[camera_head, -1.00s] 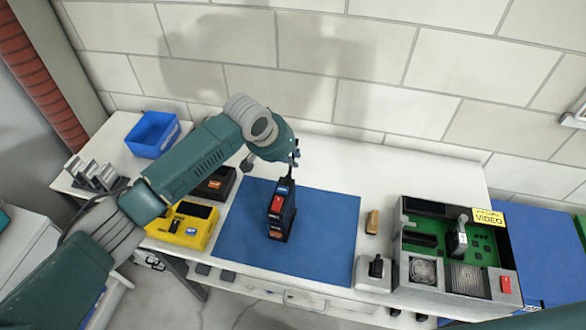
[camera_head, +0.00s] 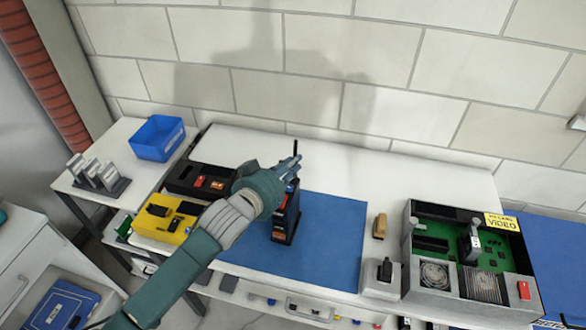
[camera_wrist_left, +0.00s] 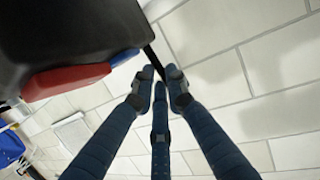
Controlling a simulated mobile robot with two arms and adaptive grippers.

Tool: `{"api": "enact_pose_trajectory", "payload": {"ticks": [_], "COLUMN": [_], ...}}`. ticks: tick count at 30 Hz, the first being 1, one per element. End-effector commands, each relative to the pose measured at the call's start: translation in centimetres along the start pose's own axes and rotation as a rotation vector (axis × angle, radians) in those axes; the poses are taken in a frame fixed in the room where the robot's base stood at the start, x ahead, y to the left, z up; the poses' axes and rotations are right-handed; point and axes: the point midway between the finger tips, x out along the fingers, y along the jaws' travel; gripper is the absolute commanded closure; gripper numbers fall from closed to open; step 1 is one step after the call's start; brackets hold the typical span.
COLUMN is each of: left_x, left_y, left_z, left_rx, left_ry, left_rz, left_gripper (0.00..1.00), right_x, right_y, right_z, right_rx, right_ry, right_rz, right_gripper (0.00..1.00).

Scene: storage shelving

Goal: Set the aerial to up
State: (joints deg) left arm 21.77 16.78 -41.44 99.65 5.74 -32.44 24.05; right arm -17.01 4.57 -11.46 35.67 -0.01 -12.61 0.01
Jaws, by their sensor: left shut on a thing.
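A black handheld radio with a red button and an orange label (camera_head: 286,222) stands upright on the blue mat (camera_head: 335,235). Its thin black aerial (camera_head: 296,147) points upward above my fingers in the head view. My left gripper (camera_head: 289,167) is at the radio's top, coming from the left and partly hiding the radio. In the left wrist view, the dark radio body (camera_wrist_left: 60,40) fills the upper left. The aerial (camera_wrist_left: 151,52) runs from it to between my fingertips (camera_wrist_left: 160,85), which are shut on it. My right gripper is not in view.
A yellow device (camera_head: 160,222) and a black device (camera_head: 190,181) lie left of the mat, close to my arm. A blue bin (camera_head: 158,138) stands at the back left. An open grey case with a green board (camera_head: 440,280) is at the right. The back of the table is clear.

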Motion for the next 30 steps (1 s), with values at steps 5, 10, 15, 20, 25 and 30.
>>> {"api": "enact_pose_trajectory", "payload": {"ticks": [5,10,15,20,25,30], "left_x": [-0.2,-0.3,-0.3,-0.3,-0.3,-0.3], "left_y": [0.1,0.1,0.1,0.1,0.1,0.1], "left_z": [0.7,0.6,0.6,0.6,0.5,0.4], "left_rx": [0.009,0.012,0.013,0.013,0.013,0.013], "left_ry": [0.042,0.06,0.062,0.061,0.062,0.064], "left_rz": [-0.001,-0.002,-0.002,-0.001,-0.001,-0.001], "left_gripper": [1.0,1.0,1.0,1.0,0.66,0.66], "right_x": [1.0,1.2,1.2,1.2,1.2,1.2], "right_y": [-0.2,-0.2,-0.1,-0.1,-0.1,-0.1], "right_z": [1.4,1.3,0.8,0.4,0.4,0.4], "right_rx": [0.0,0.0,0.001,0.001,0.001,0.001], "right_ry": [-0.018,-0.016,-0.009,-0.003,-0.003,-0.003], "right_rz": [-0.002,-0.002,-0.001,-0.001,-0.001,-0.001], "right_gripper": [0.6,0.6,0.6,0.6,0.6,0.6]}}
